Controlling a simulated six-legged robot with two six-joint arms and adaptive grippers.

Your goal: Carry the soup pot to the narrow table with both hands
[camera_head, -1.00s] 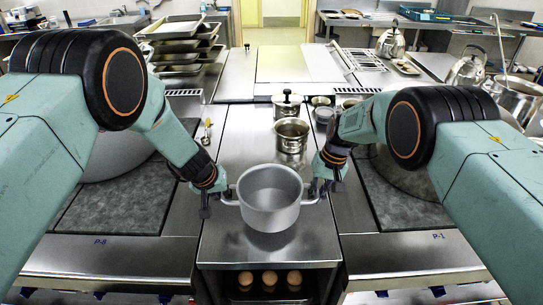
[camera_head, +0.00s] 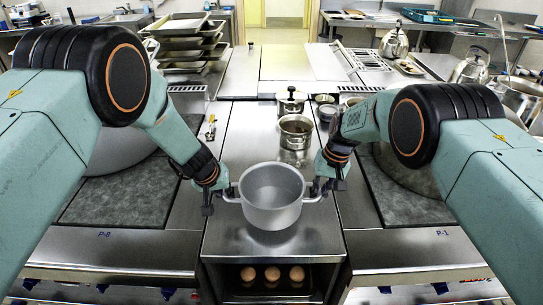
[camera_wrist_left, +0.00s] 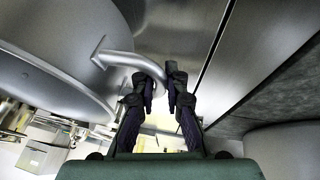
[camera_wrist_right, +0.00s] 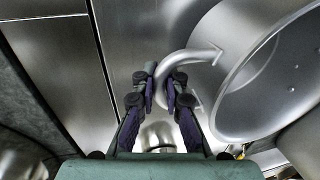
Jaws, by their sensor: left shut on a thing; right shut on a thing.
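The soup pot (camera_head: 275,215) is a wide grey metal pot with two side handles, upright and seemingly empty, over the front of the middle steel counter. Whether its base clears the counter is hard to tell. My left gripper (camera_head: 217,197) is shut on its left handle, and the curved handle (camera_wrist_left: 125,58) runs between the fingers in the left wrist view. My right gripper (camera_head: 323,187) is shut on its right handle, shown in the right wrist view (camera_wrist_right: 184,56). I cannot tell which surface is the narrow table.
The middle steel counter (camera_head: 230,240) has several eggs (camera_head: 272,273) on a shelf below its top. A small open pot (camera_head: 295,132) and a lidded pot (camera_head: 290,102) stand behind the soup pot. Stacked trays (camera_head: 182,40) are back left; kettles (camera_head: 393,40) are back right.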

